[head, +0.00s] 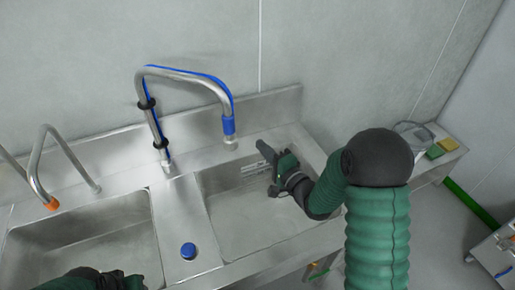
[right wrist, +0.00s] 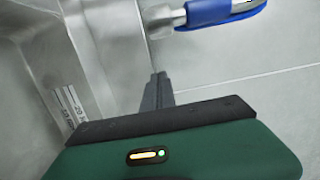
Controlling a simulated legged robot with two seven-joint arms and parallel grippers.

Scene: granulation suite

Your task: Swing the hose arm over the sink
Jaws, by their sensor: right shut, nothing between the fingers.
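The hose arm (head: 185,74) is a bent steel pipe with a blue hose along it, rising from the deck between two basins. Its blue-sleeved nozzle end (head: 229,126) hangs to the right, by the rear edge of the right basin of the sink (head: 240,222). My right gripper (head: 263,149) is shut and empty over that basin, right of the nozzle with a gap in the picture. In the right wrist view the shut fingers (right wrist: 156,92) point toward the nozzle (right wrist: 165,19), apart from it. My left gripper is only partly seen at the bottom left (head: 100,281); its fingers are unclear.
A second steel spout with an orange tip (head: 52,203) stands at the left basin (head: 85,235). A blue round knob (head: 188,250) sits on the deck between the basins. The wall is close behind. A side shelf at right holds a yellow sponge (head: 449,144) and a green one (head: 434,151).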

